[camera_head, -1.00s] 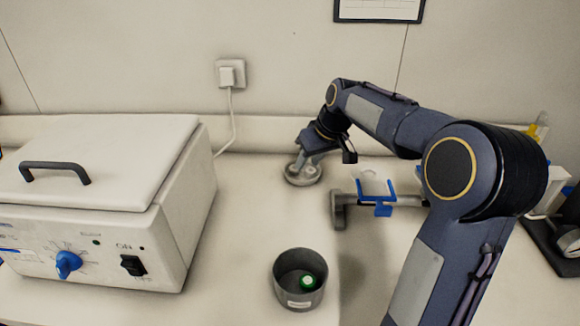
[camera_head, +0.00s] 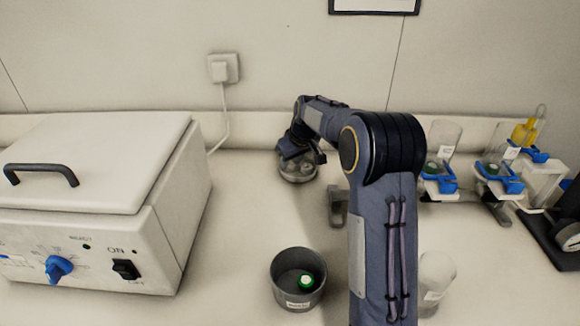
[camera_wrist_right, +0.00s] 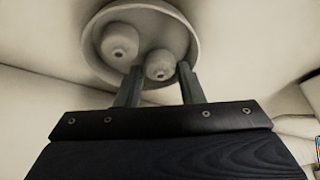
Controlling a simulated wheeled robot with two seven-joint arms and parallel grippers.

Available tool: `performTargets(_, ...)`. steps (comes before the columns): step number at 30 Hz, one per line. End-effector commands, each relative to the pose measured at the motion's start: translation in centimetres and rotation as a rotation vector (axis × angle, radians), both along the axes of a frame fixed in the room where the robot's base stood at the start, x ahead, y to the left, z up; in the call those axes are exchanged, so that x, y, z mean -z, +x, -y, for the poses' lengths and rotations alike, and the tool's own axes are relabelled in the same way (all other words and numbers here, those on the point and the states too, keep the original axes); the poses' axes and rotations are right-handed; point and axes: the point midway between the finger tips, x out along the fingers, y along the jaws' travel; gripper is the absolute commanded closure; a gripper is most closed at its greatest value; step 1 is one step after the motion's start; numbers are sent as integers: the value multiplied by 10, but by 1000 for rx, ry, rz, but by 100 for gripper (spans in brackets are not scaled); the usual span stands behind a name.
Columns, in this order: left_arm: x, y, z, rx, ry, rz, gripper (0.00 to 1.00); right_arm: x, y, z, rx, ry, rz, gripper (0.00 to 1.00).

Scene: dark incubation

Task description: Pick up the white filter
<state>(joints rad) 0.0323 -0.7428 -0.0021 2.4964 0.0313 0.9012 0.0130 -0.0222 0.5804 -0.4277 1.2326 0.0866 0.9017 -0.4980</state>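Two small whitish knob-shaped pieces, which look like filters, sit in a round shallow dish (camera_wrist_right: 190,28) in the right wrist view. One white filter (camera_wrist_right: 158,66) lies between the fingertips of my right gripper (camera_wrist_right: 159,72); the other filter (camera_wrist_right: 121,40) is to its left, outside the fingers. The fingers are apart, with a narrow gap seen beside the near filter; I cannot tell if either touches it. In the head view the dish (camera_head: 298,176) is at the back of the counter, partly hidden under my right gripper (camera_head: 303,156). My left gripper is not in view.
A white incubator box (camera_head: 90,200) fills the left. A grey beaker (camera_head: 285,292) holding a green-capped item stands in front. Blue holders (camera_head: 440,183) with clear vessels stand right. A clear container (camera_head: 436,275) is beside my arm. Bare counter lies between box and dish.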

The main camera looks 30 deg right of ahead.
Motion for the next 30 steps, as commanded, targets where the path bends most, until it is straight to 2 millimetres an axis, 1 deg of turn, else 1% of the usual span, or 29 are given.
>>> performTargets(4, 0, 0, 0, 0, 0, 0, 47, 0, 0, 0, 0, 0, 0, 65)
performTargets(5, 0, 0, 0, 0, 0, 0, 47, 0, 0, 0, 0, 0, 0, 67)
performTargets(11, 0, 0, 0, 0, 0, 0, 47, 0, 0, 0, 0, 1, 0, 93)
performTargets(25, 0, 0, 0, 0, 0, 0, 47, -2, 0, 0, 0, 1, 1, 95)
performTargets(28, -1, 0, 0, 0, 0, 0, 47, -12, 0, 0, -1, 1, 2, 95)
performTargets(30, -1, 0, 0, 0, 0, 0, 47, -24, 1, 0, -2, 0, 4, 95)
